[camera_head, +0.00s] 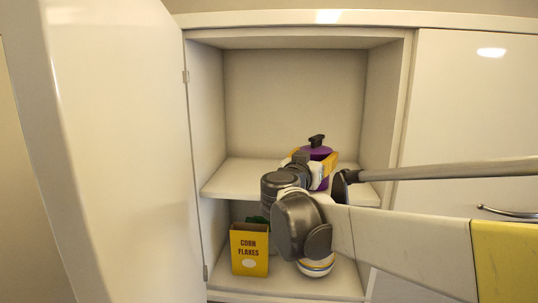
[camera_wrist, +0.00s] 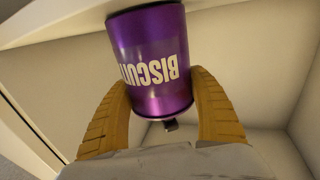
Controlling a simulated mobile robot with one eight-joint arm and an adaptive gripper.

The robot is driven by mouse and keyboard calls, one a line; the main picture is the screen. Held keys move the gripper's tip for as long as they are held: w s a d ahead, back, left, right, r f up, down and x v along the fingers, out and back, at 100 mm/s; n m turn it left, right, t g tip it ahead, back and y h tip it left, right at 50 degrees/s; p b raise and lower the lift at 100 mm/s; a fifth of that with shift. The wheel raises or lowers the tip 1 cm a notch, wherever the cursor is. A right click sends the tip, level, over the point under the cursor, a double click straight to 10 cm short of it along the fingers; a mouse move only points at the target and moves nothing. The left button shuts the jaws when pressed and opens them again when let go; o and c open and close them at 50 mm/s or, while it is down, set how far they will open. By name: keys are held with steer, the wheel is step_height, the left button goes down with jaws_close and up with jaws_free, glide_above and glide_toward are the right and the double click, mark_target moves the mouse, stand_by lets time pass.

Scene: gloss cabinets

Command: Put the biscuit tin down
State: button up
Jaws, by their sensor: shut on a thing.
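The biscuit tin (camera_head: 318,152) is purple with a black knob on its lid. In the head view it is upright over the cabinet's middle shelf (camera_head: 236,178), toward the right side, partly hidden by my arm. In the wrist view the tin (camera_wrist: 152,60) appears upside down, with its lettering inverted and its knob toward the bottom. My gripper (camera_wrist: 160,85) is shut on the tin, one yellow finger on each side of its body. The tin's base is hidden or cut off, so I cannot tell whether it touches the shelf.
A yellow corn flakes box (camera_head: 249,250) stands in the lower compartment, with a green thing (camera_head: 257,220) partly visible behind it. The cabinet door (camera_head: 120,150) stands open on the left. The right door (camera_head: 475,120) is closed. The middle shelf's left part is clear.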

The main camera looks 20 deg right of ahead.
steer(key=shift+f, duration=0.1)
steer(key=o, duration=0.8)
steer(key=shift+f, duration=0.1)
steer(key=o, duration=0.4)
steer(key=shift+o, duration=0.2)
